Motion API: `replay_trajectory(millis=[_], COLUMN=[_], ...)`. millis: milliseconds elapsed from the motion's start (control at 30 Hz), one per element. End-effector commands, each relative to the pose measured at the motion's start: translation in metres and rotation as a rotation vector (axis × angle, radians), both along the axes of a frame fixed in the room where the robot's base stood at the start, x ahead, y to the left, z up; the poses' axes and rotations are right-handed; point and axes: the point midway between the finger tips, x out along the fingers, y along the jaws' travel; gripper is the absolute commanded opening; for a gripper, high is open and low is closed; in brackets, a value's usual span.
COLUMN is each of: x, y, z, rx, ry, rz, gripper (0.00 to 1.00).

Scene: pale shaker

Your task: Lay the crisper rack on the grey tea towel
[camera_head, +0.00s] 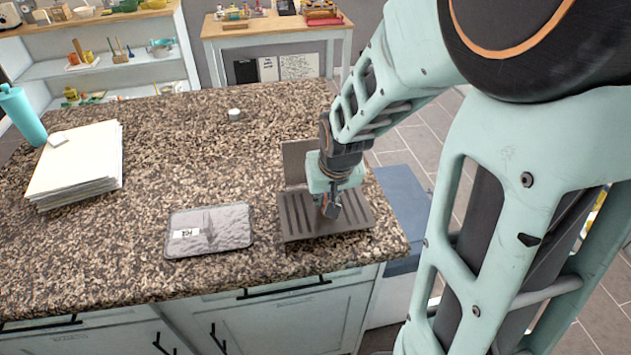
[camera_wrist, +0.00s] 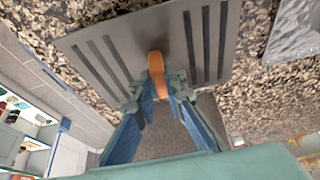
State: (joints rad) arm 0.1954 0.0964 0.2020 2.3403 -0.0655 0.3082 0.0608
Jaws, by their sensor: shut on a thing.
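The crisper rack (camera_head: 299,224) is a dark grey slotted plate near the counter's right front corner. It also fills the upper middle of the wrist view (camera_wrist: 90,62). My gripper (camera_head: 329,207) points down at the rack's middle. In the wrist view its fingers (camera_wrist: 156,92) are shut at an orange piece (camera_wrist: 157,66) in the middle of the slotted plate. A plain grey-brown flat piece (camera_head: 295,160), cloth-like in the wrist view (camera_wrist: 178,135), shows behind the rack and may be the grey tea towel. Whether the rack touches what is below it is unclear.
A rounded grey packet-like item (camera_head: 210,230) with a white label lies left of the rack. A small white cap (camera_head: 234,114), a paper stack (camera_head: 78,160) and a teal bottle (camera_head: 22,115) stand farther off. The counter's middle is clear.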

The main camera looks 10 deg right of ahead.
Motion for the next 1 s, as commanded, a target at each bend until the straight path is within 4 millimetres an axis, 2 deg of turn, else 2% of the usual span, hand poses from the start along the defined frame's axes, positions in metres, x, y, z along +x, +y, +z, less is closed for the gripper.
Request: replay_trajectory(millis=[367, 400, 533, 833, 1000], x=[0.0, 0.0, 0.0, 0.0, 0.002], y=[0.0, 0.0, 0.0, 0.0, 0.0], z=[-0.004, -0.003, -0.003, -0.002, 0.01], rx=[0.0, 0.0, 0.0, 0.0, 0.0], ry=[-0.002, -0.001, -0.001, -0.001, -0.002], rz=[0.001, 0.001, 0.001, 0.001, 0.001], gripper=[0.0, 0.14, 0.28, 0.28, 0.28])
